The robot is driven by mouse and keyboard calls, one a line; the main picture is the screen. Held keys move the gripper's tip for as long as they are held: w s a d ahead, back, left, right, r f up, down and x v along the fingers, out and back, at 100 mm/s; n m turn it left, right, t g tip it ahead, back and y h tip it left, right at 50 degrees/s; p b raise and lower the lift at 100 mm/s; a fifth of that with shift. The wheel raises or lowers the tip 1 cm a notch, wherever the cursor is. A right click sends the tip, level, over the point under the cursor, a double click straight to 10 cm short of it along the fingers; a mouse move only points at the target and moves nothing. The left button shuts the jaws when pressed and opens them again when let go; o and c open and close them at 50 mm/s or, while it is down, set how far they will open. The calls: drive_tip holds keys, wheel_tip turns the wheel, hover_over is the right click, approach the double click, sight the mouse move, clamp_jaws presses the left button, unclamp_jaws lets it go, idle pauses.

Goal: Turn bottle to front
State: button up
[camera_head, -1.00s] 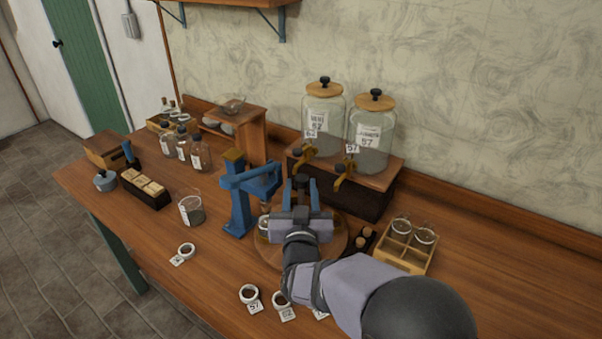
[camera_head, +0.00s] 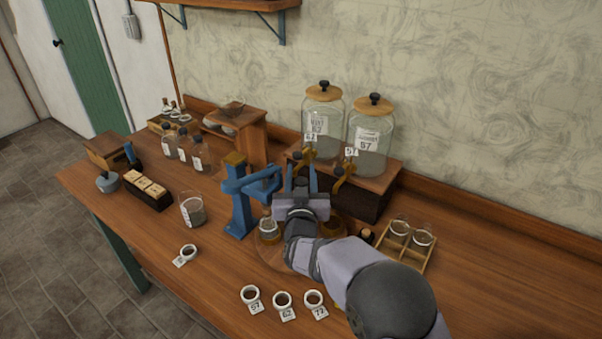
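My gripper (camera_head: 301,176) is over the round wooden turntable (camera_head: 272,253), in front of the dispenser stand. Its two blue fingers point away from the camera and stand apart, with nothing seen held between their tips. A small glass bottle or jar (camera_head: 267,227) is on the turntable, just left of my gripper and beside the blue press (camera_head: 238,200). My gripper and wrist hide part of the turntable. Several labelled bottles (camera_head: 184,149) stand at the back left. Which bottle the task means cannot be told.
Two large lidded jars (camera_head: 369,140) with taps stand on a wooden stand behind my gripper. A wooden crate (camera_head: 408,257) with glass jars is at right. Labelled rings (camera_head: 283,300) lie in front. A glass beaker (camera_head: 193,211) stands left.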

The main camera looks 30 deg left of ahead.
clamp_jaws()
drive_tip(key=shift+f+g+y+b, duration=0.1)
drive_tip(key=shift+g+y+b, duration=0.25)
drive_tip(key=shift+b, duration=0.6)
drive_tip(key=n+y+b, duration=0.1)
drive_tip(key=n+g+b, duration=0.1)
drive_tip(key=b, duration=0.1)
drive_tip(key=g+y+b, duration=0.1)
drive_tip(key=shift+s+a+n+y, duration=0.3)
drive_tip(key=shift+a+n+y, duration=0.05)
drive_tip(key=shift+n, duration=0.05)
drive_tip(key=shift+g, duration=0.25)
drive_tip(key=shift+r, duration=0.2)
unclamp_jaws()
